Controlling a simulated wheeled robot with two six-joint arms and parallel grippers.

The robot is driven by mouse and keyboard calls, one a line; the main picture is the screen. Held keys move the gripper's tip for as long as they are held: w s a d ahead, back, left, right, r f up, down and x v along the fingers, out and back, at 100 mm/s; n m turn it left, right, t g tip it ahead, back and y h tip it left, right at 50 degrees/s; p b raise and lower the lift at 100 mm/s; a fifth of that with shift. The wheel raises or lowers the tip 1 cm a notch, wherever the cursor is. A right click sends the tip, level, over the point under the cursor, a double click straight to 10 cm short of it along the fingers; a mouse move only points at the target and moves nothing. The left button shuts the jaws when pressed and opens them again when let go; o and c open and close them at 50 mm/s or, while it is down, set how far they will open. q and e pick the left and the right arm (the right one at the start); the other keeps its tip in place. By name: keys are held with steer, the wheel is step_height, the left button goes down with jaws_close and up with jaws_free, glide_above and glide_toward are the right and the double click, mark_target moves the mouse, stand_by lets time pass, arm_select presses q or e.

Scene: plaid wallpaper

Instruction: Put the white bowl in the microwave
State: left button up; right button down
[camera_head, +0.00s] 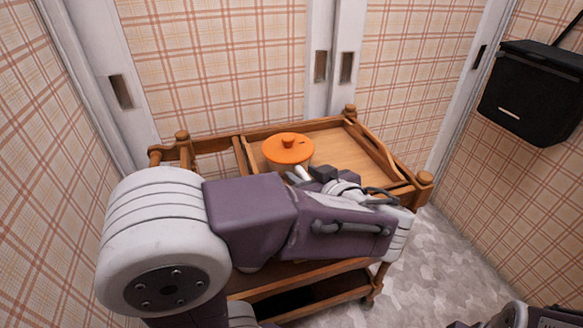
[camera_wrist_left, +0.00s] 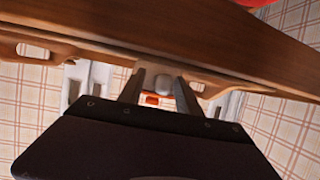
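No white bowl or microwave can be made out in either view. My left arm reaches across the wooden cart (camera_head: 268,131) in the head view and hides much of its near side. My left gripper (camera_wrist_left: 161,86) shows in the left wrist view with its two dark fingers apart and nothing clearly held. A wooden rail of the cart (camera_wrist_left: 225,55) crosses close by the fingertips. In the head view the gripper end is small and partly hidden near the orange pot. My right gripper is not in view; only part of my right arm shows at the lower right corner.
An orange lidded pot (camera_head: 287,150) stands on the cart's top, beside the left wrist. The cart's top is bare to the right of the pot. A black bag-like box (camera_head: 533,95) hangs on the right wall. Plaid walls close in; grey floor (camera_head: 450,265) is clear at right.

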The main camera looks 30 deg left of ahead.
arm_select(q)
jaws_close()
stand_by(1.3)
